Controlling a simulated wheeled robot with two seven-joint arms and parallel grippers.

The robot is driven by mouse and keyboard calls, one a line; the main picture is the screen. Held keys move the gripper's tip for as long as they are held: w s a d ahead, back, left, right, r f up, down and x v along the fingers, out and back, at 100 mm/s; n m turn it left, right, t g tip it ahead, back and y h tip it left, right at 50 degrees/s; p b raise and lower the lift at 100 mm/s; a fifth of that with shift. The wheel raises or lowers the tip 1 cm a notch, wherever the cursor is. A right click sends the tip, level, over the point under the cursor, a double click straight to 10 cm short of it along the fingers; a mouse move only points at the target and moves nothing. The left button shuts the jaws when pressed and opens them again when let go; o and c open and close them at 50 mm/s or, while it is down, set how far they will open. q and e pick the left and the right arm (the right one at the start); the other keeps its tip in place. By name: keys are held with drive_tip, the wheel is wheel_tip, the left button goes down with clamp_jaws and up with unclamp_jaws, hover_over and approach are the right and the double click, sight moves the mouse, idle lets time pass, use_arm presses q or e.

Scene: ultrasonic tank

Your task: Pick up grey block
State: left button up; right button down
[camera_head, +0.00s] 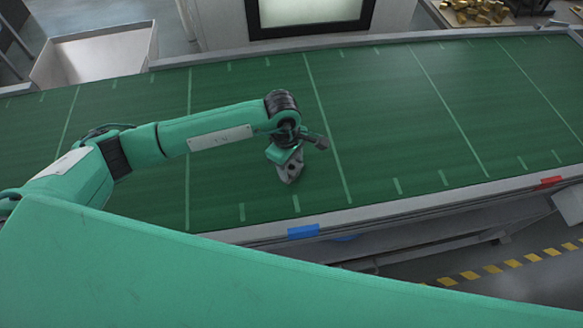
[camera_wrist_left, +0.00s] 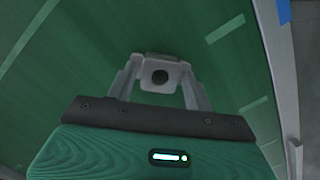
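The grey block (camera_wrist_left: 160,72) has a dark round hole and sits between the two grey fingers of my left gripper in the left wrist view. The fingers meet its sides with no clear gap. In the head view my left gripper (camera_head: 290,170) points down at the green belt (camera_head: 400,120), just left of a pale cross line. There the block is hard to tell apart from the fingers, and I cannot tell whether it rests on the belt or is slightly raised. My right gripper is not in view.
The belt around the gripper is clear. Blue tape (camera_head: 303,231) and red tape (camera_head: 551,180) mark its near rail. A pale open bin (camera_head: 95,58) stands behind the belt at left. A box of brass-coloured parts (camera_head: 478,12) is at the far right.

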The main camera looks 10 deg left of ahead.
use_arm(q)
drive_tip(key=c, duration=0.8)
drive_tip(key=shift+c, duration=0.2)
drive_tip(key=shift+r, duration=0.15)
